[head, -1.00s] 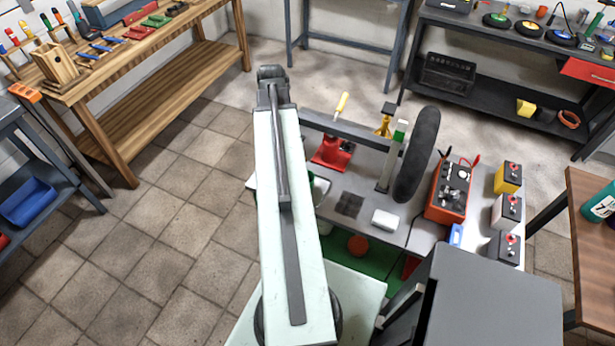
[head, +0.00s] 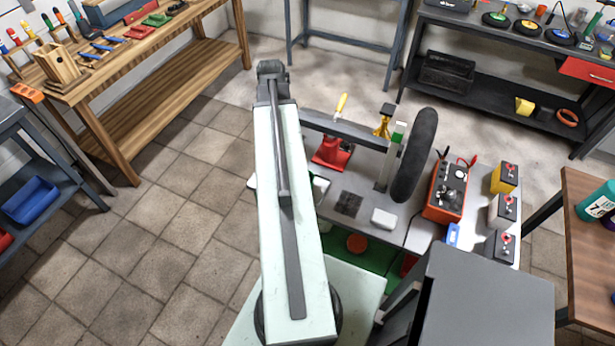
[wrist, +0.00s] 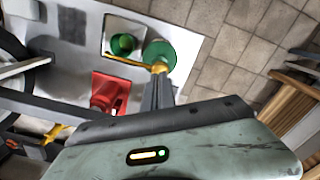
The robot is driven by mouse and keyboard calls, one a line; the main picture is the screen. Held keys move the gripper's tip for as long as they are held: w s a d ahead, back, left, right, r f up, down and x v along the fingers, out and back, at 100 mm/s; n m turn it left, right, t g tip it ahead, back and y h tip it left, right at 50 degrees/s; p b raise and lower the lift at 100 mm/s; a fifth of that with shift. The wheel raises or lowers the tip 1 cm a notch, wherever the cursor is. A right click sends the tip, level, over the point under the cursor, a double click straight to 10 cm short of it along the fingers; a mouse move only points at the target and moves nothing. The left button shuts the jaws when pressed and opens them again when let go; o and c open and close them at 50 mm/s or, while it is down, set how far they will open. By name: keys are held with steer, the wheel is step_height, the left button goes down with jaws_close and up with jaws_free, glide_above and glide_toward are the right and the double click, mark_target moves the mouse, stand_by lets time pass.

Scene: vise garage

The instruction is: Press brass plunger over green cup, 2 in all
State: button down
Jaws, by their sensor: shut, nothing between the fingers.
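In the wrist view a brass plunger (wrist: 159,67) stands on top of a round green body (wrist: 162,51). A thin brass spout (wrist: 128,61) runs from it to the left, past the near side of the green cup (wrist: 123,44). The cup sits on a pale square. My gripper (wrist: 158,78) is shut and empty, its tips at or just above the plunger; I cannot tell whether they touch. In the head view my arm hides the plunger, the cup and the gripper's fingers.
On the bench, a red stand (head: 332,153), a black wheel (head: 415,155), a white block (head: 384,218) and a red charger (head: 446,190) stand right of my arm. Open tiled floor lies to the left, before a wooden workbench (head: 180,75).

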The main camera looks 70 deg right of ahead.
step_height(320, 180, up, 5)
steer(key=p, duration=0.4)
